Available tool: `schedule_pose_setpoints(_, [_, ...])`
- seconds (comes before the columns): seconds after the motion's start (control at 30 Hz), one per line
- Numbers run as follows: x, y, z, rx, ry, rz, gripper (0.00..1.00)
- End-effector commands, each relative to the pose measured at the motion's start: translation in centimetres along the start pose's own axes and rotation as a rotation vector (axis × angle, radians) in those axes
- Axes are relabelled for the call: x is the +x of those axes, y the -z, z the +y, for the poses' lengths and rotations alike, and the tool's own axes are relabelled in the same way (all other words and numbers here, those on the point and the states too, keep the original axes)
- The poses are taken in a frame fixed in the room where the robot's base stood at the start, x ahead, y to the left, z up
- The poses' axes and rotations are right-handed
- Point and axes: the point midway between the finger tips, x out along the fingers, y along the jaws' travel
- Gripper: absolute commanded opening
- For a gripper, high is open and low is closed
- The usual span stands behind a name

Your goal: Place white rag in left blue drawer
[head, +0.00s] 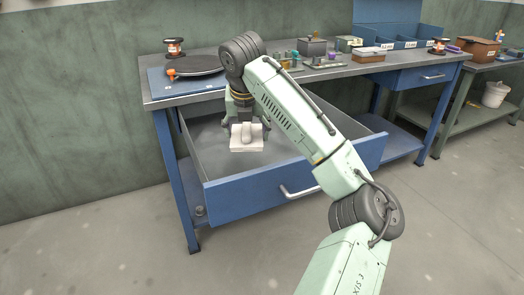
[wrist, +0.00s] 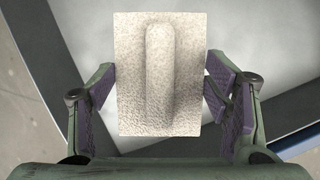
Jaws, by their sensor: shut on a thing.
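The left blue drawer (head: 255,192) is pulled out from under the workbench, and its grey inside shows. The white rag (head: 247,146), a flat rectangle with a raised ridge, is over the drawer's inside near the left half. In the wrist view the rag (wrist: 183,90) sits between the fingers of my gripper (wrist: 160,100), which points down. The fingers are shut on the rag. I cannot tell whether the rag touches the drawer floor.
The blue workbench (head: 160,101) holds a black disc-like item, a copper spool (head: 174,47), small parts and blue bins (head: 410,42). A closed right drawer (head: 425,76) is beside the open one. A second bench with a white bucket (head: 495,94) stands at the right.

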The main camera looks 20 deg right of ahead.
Motion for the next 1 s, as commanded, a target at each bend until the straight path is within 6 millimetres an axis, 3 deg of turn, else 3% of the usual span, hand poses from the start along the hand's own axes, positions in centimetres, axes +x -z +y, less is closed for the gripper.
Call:
schedule_pose_setpoints(0.3, [4.9, 2.2, -0.8, 0.004, 0.001, 0.000, 0.43])
schedule_pose_setpoints(0.7, [8.9, 3.9, -0.8, 0.003, 0.002, 0.000, 0.43])
schedule_pose_setpoints(1.0, [9.5, 4.1, -0.7, 0.004, 0.001, -0.001, 0.43])
